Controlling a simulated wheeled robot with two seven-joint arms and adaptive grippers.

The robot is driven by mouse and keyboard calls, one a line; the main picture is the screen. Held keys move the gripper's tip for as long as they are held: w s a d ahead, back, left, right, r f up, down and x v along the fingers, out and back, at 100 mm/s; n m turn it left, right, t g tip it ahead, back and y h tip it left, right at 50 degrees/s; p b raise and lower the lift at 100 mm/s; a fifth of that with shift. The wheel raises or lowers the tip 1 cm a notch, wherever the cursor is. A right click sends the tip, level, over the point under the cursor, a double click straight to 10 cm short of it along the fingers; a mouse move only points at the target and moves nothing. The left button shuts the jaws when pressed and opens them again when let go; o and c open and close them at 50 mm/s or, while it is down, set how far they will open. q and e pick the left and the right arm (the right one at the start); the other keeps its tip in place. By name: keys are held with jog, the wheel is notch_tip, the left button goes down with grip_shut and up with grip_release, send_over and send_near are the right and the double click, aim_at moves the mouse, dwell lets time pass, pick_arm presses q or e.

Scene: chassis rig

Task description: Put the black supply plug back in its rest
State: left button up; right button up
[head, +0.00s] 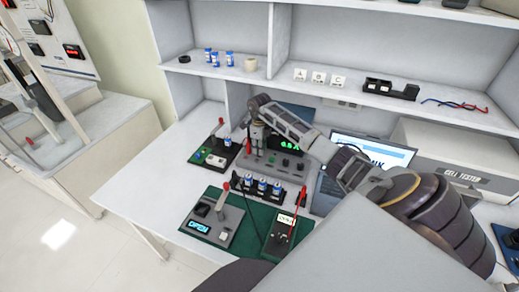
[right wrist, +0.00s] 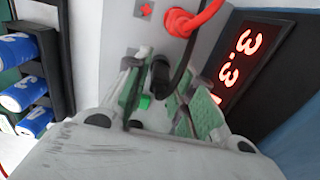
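The black supply plug (right wrist: 160,76) shows in the right wrist view with its dark cable rising from it, at the face of the grey power supply (right wrist: 118,22). My right gripper (right wrist: 168,98) is open, with its green-padded fingers on either side of the plug and a gap at the right finger. In the head view my right gripper (head: 257,138) is down at the left part of the power supply and hides the plug. A green part (right wrist: 145,102) shows between the fingers. I cannot tell which part is the rest. My left gripper is not in view.
A red plug (right wrist: 192,18) sits beside a red plus mark on the supply, close to the fingers. A lit red display (right wrist: 246,62) is to the right. A laptop (head: 372,152) is at the right.

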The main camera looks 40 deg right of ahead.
grip_shut()
jog(key=shift+r, duration=0.1)
notch_tip(320, 180, up, 9)
jog(key=shift+d+f, duration=0.1)
jog(key=shift+f, duration=0.1)
jog(key=shift+r, duration=0.6)
dwell(0.5)
